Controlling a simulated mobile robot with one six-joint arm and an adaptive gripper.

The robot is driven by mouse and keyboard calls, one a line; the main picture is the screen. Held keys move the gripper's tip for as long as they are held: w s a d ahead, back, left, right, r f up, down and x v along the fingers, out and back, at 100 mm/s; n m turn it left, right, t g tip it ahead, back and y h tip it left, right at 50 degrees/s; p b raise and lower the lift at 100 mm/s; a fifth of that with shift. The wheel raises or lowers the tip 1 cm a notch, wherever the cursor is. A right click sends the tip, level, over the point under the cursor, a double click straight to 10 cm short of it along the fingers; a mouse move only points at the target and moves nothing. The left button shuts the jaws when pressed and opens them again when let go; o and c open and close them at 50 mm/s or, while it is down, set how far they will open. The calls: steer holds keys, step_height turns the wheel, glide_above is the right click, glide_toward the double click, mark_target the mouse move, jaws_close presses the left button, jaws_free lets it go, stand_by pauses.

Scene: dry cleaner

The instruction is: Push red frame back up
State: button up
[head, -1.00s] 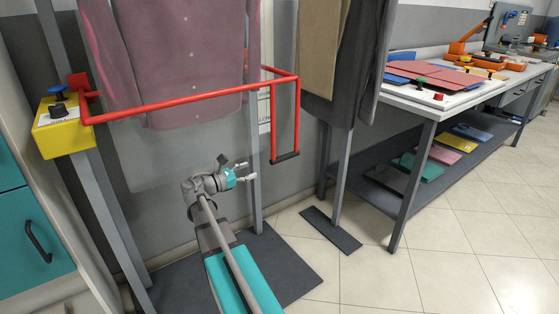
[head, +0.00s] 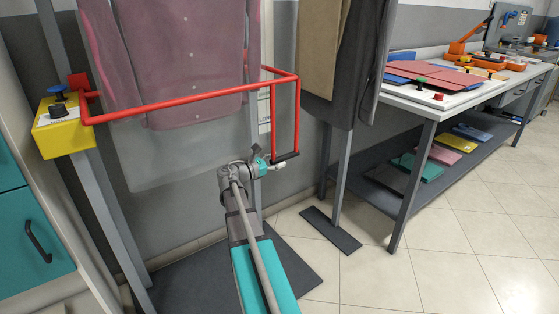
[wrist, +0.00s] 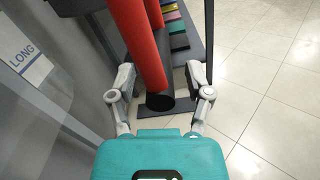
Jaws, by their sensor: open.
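The red frame (head: 190,99) is a bent tube at the yellow box, reaching out level in front of a mauve garment. Its right side bends down to a black end (head: 286,157). My gripper (head: 275,166) is at that lower end in the head view. In the wrist view, the red tube (wrist: 143,45) comes down between the two open fingers of my gripper (wrist: 160,72), its black end just past the fingertips. The fingers look apart from the tube on both sides; whether one touches it is hard to tell.
The yellow box (head: 64,128) with blue and black knobs is on a grey post at left. The mauve garment (head: 185,60) hangs behind the frame. Dark clothes (head: 350,70) hang at right, beside a worktable (head: 440,103). Tiled floor is clear at lower right.

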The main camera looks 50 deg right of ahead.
steer(key=shift+s+d, duration=0.2)
steer(key=shift+d, duration=0.45)
jaws_close()
